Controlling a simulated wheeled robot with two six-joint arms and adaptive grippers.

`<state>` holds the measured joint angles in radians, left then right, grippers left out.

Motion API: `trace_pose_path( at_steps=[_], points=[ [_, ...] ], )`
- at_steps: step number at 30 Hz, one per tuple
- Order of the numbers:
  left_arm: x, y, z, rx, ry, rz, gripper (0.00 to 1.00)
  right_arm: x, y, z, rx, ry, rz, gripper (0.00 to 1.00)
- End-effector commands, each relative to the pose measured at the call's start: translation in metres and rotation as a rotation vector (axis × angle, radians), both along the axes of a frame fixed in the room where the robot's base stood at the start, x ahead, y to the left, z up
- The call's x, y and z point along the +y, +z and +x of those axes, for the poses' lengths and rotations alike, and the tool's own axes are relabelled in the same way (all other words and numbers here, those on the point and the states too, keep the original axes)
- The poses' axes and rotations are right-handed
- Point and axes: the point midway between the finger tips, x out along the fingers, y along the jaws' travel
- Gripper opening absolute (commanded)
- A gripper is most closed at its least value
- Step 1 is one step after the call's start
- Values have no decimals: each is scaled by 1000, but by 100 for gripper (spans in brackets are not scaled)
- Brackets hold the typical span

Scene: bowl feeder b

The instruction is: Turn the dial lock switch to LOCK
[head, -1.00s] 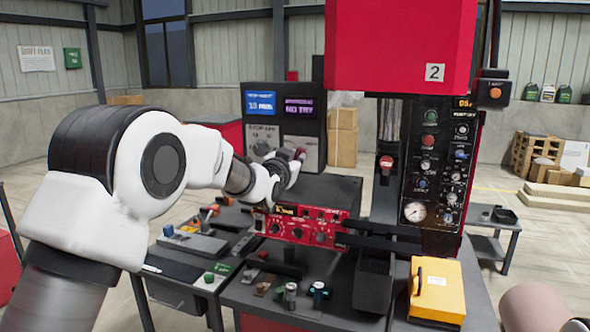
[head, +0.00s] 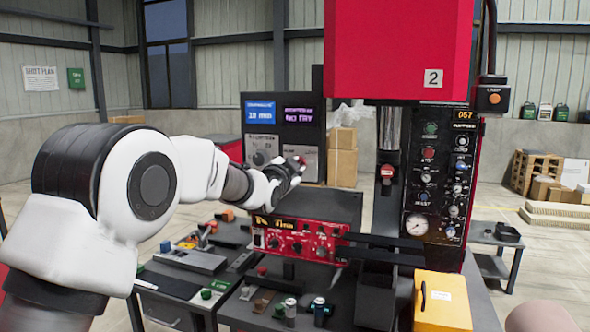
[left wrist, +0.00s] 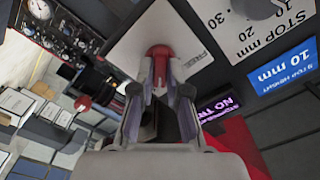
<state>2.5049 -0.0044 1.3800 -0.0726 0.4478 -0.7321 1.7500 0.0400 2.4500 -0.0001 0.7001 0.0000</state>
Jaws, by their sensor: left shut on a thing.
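The dial lock switch shows as a red knob (left wrist: 159,52) on a white plate, with part of the word FREE readable upside down beside it. In the head view the red knob (head: 301,160) is at the front of the dark cabinet with two displays. My left gripper (left wrist: 160,82) is shut on the red knob, one finger on each side. In the head view my left gripper (head: 290,170) reaches to the cabinet, and its fingers partly cover the plate. The knob's pointing direction and the LOCK mark are hidden. My right gripper is out of view.
A STOP mm dial (head: 260,157) sits left of the switch on the same cabinet. A red control box (head: 297,240) stands below my left arm. A red press head (head: 397,50) and black control panel (head: 440,180) are at the right. A yellow case (head: 441,300) lies in front.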

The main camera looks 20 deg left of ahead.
Motion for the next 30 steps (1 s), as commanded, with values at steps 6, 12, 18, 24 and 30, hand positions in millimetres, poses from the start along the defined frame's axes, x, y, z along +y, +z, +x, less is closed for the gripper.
trace_pose_path(
  at_steps=[6,12,18,24,30],
  points=[
    [0,-5,0,11,0,2,0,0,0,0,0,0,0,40],
    [0,-4,0,8,-1,1,40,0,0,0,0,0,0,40],
    [0,-2,-1,4,0,0,40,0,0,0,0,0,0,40],
    [1,0,-24,3,0,-1,40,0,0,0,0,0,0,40],
    [3,-1,-76,5,-1,-1,40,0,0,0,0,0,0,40]
  ],
)
